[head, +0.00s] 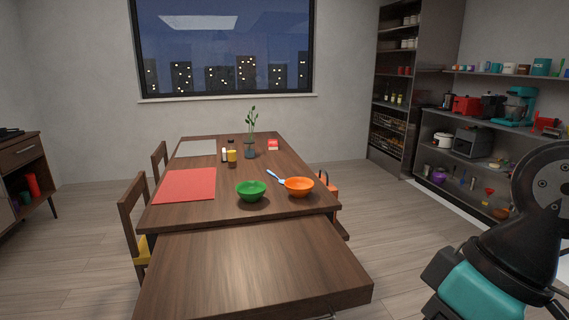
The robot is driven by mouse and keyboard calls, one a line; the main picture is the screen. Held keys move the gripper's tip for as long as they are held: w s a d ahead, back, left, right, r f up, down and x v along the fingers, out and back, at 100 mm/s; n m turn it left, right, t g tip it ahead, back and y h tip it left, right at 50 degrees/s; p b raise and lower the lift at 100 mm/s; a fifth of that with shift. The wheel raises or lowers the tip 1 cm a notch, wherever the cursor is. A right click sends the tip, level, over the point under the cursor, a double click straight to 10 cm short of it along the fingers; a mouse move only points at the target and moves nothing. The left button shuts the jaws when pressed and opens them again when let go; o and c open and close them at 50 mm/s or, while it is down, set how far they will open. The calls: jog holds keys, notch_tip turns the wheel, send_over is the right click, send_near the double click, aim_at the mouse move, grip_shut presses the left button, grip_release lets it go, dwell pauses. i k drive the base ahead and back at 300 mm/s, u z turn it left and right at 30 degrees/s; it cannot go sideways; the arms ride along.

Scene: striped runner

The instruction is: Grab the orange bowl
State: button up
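The orange bowl (299,187) stands upright on the dark wooden table (215,220), near its right front part. A utensil with a light blue handle (275,177) lies just left of it; I cannot tell whether its end is in the bowl or behind it. A green bowl (251,191) stands to its left, a small gap apart. My arm fills the lower right of the head view, well apart from the bowl. My gripper's fingers cannot be made out.
A lower wooden surface (252,268) in front of the table is bare. A red mat (186,185), a vase with a plant (250,150) and small jars (232,157) are on the table. Chairs (133,212) stand at left. Shelves (482,130) line the right wall.

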aim_at(298, 187)
jog(key=z, duration=0.95)
jog(key=i, duration=3.05)
jog(key=u, duration=2.9)
